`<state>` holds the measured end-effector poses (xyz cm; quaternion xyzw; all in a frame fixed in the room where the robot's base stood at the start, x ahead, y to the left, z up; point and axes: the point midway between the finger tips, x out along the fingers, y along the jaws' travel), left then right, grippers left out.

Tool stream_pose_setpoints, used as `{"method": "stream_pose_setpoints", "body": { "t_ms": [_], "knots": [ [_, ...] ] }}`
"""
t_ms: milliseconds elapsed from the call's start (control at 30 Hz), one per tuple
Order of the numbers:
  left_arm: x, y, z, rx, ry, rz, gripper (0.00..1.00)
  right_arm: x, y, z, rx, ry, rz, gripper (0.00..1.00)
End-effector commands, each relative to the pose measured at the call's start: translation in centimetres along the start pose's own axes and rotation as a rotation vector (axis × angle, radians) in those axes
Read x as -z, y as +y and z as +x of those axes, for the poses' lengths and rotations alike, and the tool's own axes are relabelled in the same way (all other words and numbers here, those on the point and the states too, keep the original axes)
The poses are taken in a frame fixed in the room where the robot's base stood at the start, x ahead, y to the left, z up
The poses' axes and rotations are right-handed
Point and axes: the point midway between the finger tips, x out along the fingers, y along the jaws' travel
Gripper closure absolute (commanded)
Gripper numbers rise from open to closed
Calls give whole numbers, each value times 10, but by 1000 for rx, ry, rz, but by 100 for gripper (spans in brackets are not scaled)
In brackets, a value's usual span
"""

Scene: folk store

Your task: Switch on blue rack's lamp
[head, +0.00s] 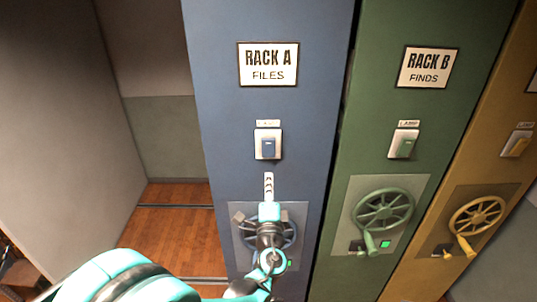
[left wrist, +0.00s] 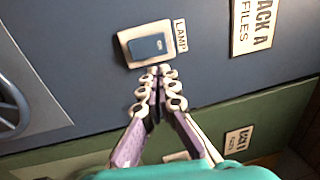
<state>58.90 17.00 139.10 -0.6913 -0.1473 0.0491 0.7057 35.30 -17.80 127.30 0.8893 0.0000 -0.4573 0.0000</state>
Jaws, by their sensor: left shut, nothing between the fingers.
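The blue rack (head: 225,100) bears the sign "RACK A FILES" (head: 268,64). Its lamp switch (head: 267,147) is a blue rocker on a pale plate, below a small label. In the left wrist view the switch (left wrist: 150,46) shows close up, with the label "LAMP" (left wrist: 180,36) beside it. My left gripper (head: 268,176) is shut and empty, just below the switch in the head view. In the left wrist view its fingertips (left wrist: 160,71) are together near the plate's edge; I cannot tell whether they touch the rack. My right gripper is not in view.
Behind my left gripper is the blue rack's handwheel panel (head: 238,222), partly hidden. The green rack (head: 365,130) and the yellow rack (head: 448,172) stand to the right, with similar switches and handwheels. An open aisle with a wooden floor (head: 170,230) lies left of the blue rack.

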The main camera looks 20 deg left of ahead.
Motion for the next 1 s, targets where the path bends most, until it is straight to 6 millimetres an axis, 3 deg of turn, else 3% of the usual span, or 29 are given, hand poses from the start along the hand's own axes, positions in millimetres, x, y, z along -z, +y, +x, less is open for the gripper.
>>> {"method": "stream_pose_setpoints", "body": {
  "t_ms": [167,600,800,1000],
  "knots": [
    [-1,-1,20,-1,-3,-1,100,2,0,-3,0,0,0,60],
    [-1,-2,110,-1,-2,-1,100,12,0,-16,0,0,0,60],
    [-1,-1,133,0,-2,0,100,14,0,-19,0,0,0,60],
    [0,0,139,-1,-1,-1,100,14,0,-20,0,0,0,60]
  ]
}}
